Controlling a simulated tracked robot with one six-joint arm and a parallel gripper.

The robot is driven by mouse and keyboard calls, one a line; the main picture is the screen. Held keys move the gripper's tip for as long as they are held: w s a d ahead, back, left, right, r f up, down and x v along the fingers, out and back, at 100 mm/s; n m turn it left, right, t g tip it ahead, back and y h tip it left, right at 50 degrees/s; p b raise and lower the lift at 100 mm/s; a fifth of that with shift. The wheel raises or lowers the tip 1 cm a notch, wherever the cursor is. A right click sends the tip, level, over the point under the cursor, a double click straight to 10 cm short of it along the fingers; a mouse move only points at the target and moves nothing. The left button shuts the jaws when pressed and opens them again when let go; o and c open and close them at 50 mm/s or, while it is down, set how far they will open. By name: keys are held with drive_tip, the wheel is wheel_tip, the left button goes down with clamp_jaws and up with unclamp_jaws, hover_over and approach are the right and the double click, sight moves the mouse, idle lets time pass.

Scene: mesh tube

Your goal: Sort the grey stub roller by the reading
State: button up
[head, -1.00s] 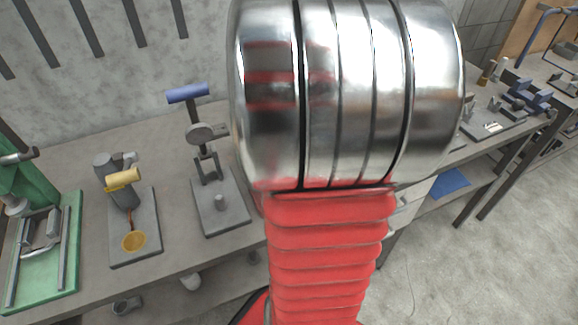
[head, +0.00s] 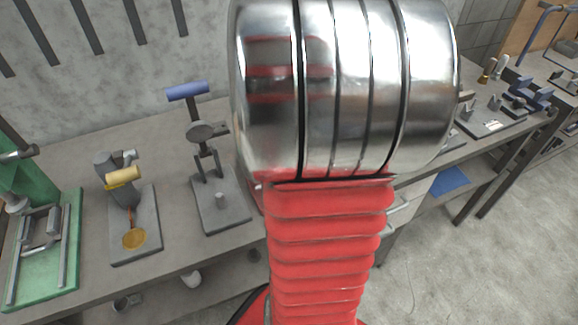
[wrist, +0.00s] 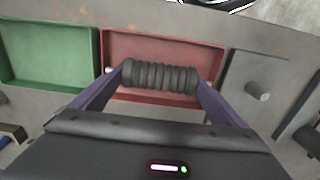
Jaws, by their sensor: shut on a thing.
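The grey stub roller (wrist: 160,77) is a dark, ribbed cylinder in the wrist view, lying crosswise between the two fingers of my gripper (wrist: 158,80). My gripper is shut on its two ends. The roller shows in front of the red tray (wrist: 125,47); whether it touches the tray floor I cannot tell. A green tray (wrist: 47,52) lies to the left of the red one and looks empty. In the head view my own arm hides the gripper, the roller and both trays. No readable reading shows.
In the wrist view a grey plate with a peg (wrist: 257,91) stands right of the red tray. In the head view the bench (head: 160,150) carries a blue-handled fixture (head: 188,91), a yellow-handled fixture (head: 123,177) and a green fixture (head: 70,270) at the left.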

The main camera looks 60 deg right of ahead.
drive_tip(key=shift+f, duration=0.4)
idle(0.5)
drive_tip(key=o, duration=1)
wheel_tip(320, 180, up, 14)
drive_tip(key=shift+f, duration=0.15)
wheel_tip(320, 180, up, 7)
idle(1.3)
idle(0.4)
